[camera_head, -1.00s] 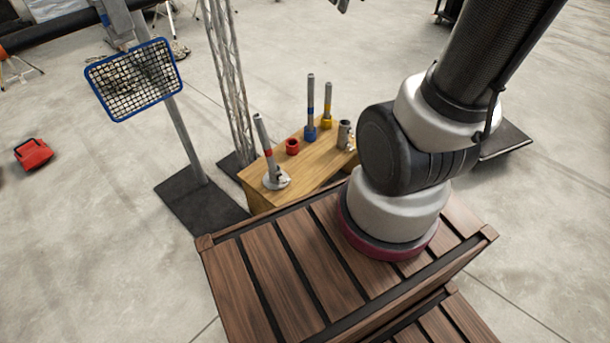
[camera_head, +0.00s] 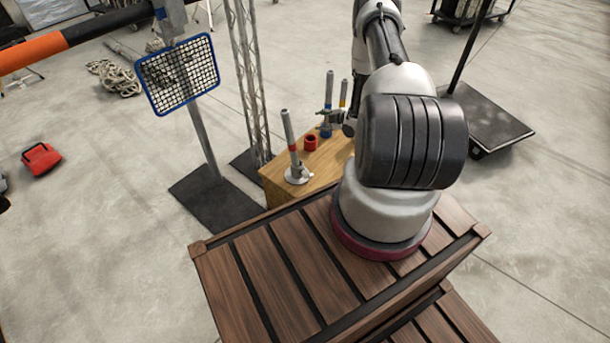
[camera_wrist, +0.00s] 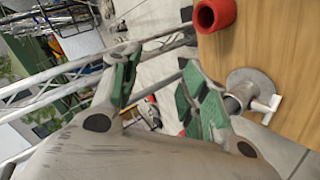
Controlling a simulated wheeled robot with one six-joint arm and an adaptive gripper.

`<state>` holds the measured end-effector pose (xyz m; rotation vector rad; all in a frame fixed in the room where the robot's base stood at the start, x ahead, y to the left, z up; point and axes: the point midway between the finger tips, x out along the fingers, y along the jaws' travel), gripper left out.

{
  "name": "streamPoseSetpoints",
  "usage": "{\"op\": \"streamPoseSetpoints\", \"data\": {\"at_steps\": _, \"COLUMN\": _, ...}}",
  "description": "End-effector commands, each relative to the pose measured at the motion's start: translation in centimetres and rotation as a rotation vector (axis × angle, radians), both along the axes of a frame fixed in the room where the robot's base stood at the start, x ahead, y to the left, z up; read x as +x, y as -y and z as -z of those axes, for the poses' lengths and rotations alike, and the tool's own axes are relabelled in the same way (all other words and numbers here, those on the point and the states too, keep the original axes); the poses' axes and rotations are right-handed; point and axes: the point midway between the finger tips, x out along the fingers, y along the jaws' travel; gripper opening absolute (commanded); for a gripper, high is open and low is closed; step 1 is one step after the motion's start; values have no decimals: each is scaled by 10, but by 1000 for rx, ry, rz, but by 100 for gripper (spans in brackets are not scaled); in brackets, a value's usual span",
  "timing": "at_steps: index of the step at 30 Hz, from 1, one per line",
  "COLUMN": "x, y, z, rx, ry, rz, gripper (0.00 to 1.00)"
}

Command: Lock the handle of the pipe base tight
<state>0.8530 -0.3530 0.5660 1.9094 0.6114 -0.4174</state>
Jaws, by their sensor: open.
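The pipe base (camera_head: 297,176) is a round metal flange on the wooden table, with a grey, red-banded pipe (camera_head: 287,125) standing in it at a slight tilt. Its small handle (camera_head: 309,174) sticks out to the right. The wrist view shows the base (camera_wrist: 246,80) at right, with the pale handle (camera_wrist: 268,108) standing out from its collar. My gripper (camera_head: 326,116) is above the table, right of the pipe and apart from the handle. In the wrist view its green-padded fingers (camera_wrist: 160,88) are spread and empty. A finger hides part of the pipe and collar.
A red ring (camera_head: 311,142) lies on the table (camera_head: 325,163) behind the base; it also shows in the wrist view (camera_wrist: 214,14). Blue-banded (camera_head: 327,95) and yellow-banded (camera_head: 343,92) pipes stand farther back. A truss (camera_head: 245,80) and a mesh-panel stand (camera_head: 180,75) are left.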

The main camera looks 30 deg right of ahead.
Motion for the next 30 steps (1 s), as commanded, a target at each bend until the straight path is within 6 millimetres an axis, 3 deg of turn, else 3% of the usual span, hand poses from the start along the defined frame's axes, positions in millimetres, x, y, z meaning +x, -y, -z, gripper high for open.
{"op": "streamPoseSetpoints", "data": {"at_steps": 1, "x": -24, "y": -12, "z": 40, "rx": 25, "ry": 27, "rz": -24, "gripper": 45}}
{"op": "streamPoseSetpoints", "data": {"at_steps": 3, "x": -51, "y": -30, "z": 78, "rx": 52, "ry": 87, "rz": -56, "gripper": 45}}
{"op": "streamPoseSetpoints", "data": {"at_steps": 6, "x": -90, "y": -58, "z": 119, "rx": 88, "ry": 173, "rz": -85, "gripper": 45}}
{"op": "streamPoseSetpoints", "data": {"at_steps": 9, "x": -123, "y": -83, "z": 146, "rx": 119, "ry": 245, "rz": -96, "gripper": 45}}
{"op": "streamPoseSetpoints", "data": {"at_steps": 14, "x": -155, "y": -108, "z": 165, "rx": 147, "ry": 316, "rz": -96, "gripper": 45}}
{"op": "streamPoseSetpoints", "data": {"at_steps": 19, "x": -153, "y": -119, "z": 171, "rx": 153, "ry": 336, "rz": -98, "gripper": 45}}
{"op": "streamPoseSetpoints", "data": {"at_steps": 30, "x": -101, "y": -140, "z": 183, "rx": 153, "ry": 334, "rz": -97, "gripper": 45}}
